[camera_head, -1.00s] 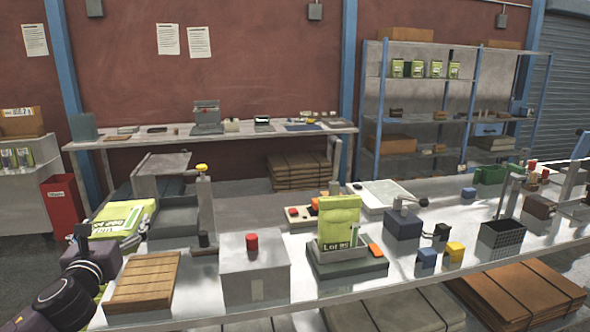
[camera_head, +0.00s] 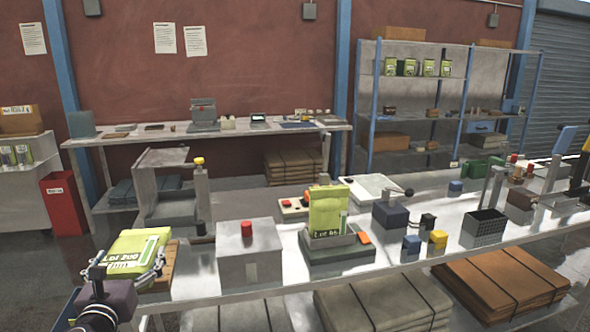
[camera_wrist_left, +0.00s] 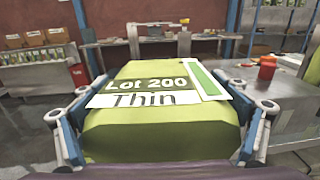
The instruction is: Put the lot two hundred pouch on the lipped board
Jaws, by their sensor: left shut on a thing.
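The lot two hundred pouch (camera_head: 137,250) is lime green with a dark band reading "Lot 200" and a white "Thin" label. It also fills the middle of the left wrist view (camera_wrist_left: 160,125). My left gripper (camera_head: 130,268) is shut on it, with a finger along each side, and the pouch lies roughly flat. The wooden lipped board (camera_head: 172,266) is at the bench's left end, mostly hidden behind the pouch. I cannot tell whether the pouch touches the board. My right gripper is out of view.
A grey box with a red button (camera_head: 247,252) stands right of the board. Beyond it another green pouch (camera_head: 328,212) stands upright in a dark holder. A grey post with a yellow top (camera_head: 199,180) rises behind. A red bin (camera_head: 64,210) stands on the floor at left.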

